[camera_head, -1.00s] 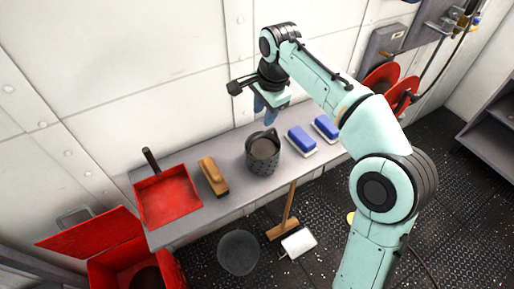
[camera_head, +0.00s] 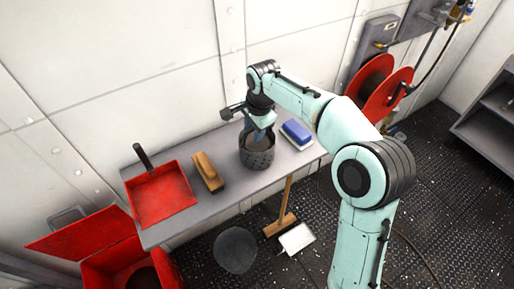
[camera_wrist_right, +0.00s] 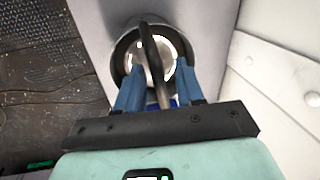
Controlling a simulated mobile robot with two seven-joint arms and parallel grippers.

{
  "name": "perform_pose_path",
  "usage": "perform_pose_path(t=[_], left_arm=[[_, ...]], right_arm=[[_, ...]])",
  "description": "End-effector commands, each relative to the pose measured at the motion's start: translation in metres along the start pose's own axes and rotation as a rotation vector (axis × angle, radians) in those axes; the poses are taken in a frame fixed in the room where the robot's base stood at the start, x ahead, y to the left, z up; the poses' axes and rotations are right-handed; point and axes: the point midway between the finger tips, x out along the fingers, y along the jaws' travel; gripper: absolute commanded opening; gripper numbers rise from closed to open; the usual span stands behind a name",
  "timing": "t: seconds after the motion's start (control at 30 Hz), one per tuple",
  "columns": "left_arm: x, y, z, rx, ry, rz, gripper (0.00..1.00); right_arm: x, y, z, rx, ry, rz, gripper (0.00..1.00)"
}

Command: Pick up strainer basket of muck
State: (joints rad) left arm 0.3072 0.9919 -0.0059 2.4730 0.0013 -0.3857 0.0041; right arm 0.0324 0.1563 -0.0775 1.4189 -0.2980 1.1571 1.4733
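The strainer basket (camera_head: 257,159) is a dark, perforated round pail standing upright on the grey bench. It also shows in the right wrist view (camera_wrist_right: 121,52), with its dark arched handle (camera_wrist_right: 150,48) crossing the opening. My right gripper (camera_head: 259,137) is over the basket, fingers pointing down. In the right wrist view its two blue fingers (camera_wrist_right: 159,75) are apart, with the handle between them and a gap beside it. The muck inside is hard to make out behind the fingers and handle. My left gripper is not in view.
On the bench (camera_head: 222,201) are a red dustpan (camera_head: 160,197), a wooden brush (camera_head: 207,171) and a blue-topped brush (camera_head: 296,134) close right of the basket. An open red bin (camera_head: 110,262) stands at lower left. A white wall is behind.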

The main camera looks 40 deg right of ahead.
Motion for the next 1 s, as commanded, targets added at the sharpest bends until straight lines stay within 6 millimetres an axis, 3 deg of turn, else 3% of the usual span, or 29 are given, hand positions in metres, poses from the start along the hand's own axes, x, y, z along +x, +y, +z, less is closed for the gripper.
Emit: perform_pose_path(t=[0.1,0.23,1.0], left_arm=[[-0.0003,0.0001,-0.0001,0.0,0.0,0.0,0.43],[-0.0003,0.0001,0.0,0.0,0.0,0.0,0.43],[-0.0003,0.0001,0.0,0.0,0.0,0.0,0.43]], right_arm=[[-0.0005,-0.0001,0.0001,0.0,0.0,0.0,0.38],[-0.0007,0.0,0.0001,0.0,0.0,0.0,0.0],[-0.0014,-0.0003,0.0001,0.0,0.0,-0.001,0.0]])
